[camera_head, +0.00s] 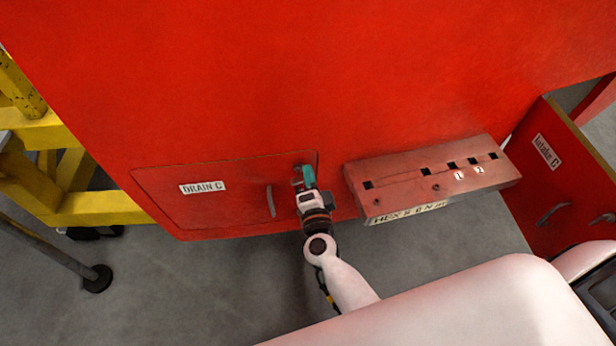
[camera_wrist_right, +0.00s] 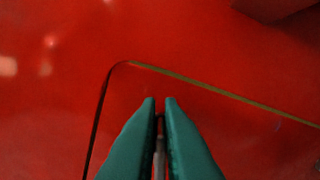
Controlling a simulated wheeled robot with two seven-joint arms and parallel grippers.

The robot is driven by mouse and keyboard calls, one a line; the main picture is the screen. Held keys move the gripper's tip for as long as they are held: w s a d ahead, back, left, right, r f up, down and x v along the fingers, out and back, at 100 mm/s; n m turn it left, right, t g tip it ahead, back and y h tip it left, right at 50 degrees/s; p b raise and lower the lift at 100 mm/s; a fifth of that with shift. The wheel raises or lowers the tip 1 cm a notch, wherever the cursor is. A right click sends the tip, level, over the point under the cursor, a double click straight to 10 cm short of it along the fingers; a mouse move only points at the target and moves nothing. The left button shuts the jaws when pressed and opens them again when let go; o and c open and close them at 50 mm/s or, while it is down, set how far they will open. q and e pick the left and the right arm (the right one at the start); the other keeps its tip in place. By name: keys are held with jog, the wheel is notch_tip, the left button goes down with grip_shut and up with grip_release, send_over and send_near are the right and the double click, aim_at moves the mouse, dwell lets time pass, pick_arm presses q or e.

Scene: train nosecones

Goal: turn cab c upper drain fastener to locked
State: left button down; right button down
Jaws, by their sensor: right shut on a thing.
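The red drain panel (camera_head: 225,208), labelled DRAIN C, is set flush in the red cab wall. My right gripper (camera_head: 304,172) is at the panel's upper right corner, its teal fingers pointing at the panel. In the right wrist view its fingers (camera_wrist_right: 160,103) are nearly together, with a thin grey piece (camera_wrist_right: 160,155) between them, apparently the upper drain fastener. The fastener is mostly hidden by the fingers, so its turn position cannot be read. My left gripper is out of view.
A curved handle (camera_head: 270,201) is on the panel, left of my gripper. A red slotted rack (camera_head: 400,183) with a HEX label juts out on the right. An open red Intake C door (camera_head: 548,185) stands farther right. Yellow framing (camera_head: 105,207) is on the left.

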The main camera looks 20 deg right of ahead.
jog(key=shift+f+m+b, duration=0.2)
jog(key=shift+m+b, duration=0.15)
jog(key=shift+m, duration=0.6)
jog(key=shift+f+m+b, duration=0.2)
jog(key=shift+m+b, duration=0.15)
jog(key=shift+m, duration=0.6)
jog(key=c, duration=1.6)
grip_release()
jog(key=shift+d, duration=0.1)
jog(key=shift+s, duration=0.1)
jog(key=b+v, duration=0.3)
jog(key=v, duration=0.9)
